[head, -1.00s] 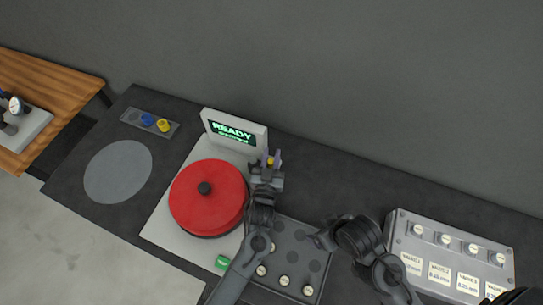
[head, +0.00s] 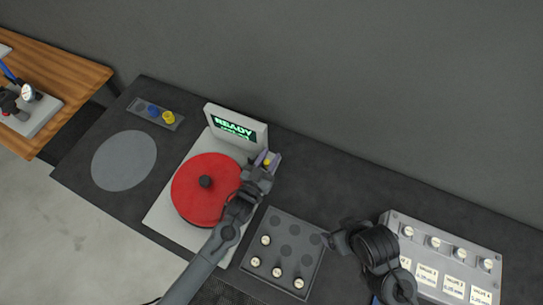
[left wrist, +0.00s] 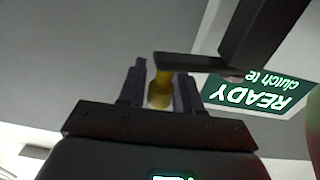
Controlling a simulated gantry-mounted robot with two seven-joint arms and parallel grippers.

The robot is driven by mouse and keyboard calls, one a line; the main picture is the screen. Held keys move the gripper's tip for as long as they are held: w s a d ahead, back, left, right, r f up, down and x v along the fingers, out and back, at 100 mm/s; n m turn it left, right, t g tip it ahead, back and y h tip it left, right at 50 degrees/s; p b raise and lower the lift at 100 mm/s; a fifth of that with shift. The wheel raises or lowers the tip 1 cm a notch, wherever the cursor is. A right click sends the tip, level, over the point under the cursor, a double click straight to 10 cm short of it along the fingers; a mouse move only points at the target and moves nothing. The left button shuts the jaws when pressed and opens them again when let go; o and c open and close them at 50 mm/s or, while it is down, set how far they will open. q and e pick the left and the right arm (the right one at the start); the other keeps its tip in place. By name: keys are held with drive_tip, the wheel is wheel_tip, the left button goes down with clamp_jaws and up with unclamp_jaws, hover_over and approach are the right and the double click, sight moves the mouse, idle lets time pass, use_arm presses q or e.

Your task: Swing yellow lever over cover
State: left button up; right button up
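The yellow lever knob (head: 267,162) is at the right end of the READY display, beside the red round cover (head: 190,180) with its black centre knob. In the left wrist view the yellow knob (left wrist: 160,92) sits between my left gripper's two purple fingers, which appear to touch it on both sides. A dark lever bar (left wrist: 195,62) runs from its top to the right. My left gripper (head: 268,160) is shut on the knob. My left forearm crosses just right of the cover. My right gripper (head: 328,240) hangs apart, near the grey tray; its fingers are unclear.
The READY display (head: 235,127) stands behind the cover on a pale base plate (head: 163,215). A grey tray (head: 307,253) with several round weights and a valve box (head: 440,243) are to the right. Blue and yellow knobs (head: 160,114) and a grey disc (head: 124,160) are left.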

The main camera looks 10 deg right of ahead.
use_arm(q)
drive_tip(key=shift+o, duration=0.9)
drive_tip(key=v, duration=1)
drive_tip(key=shift+s+a, duration=0.3)
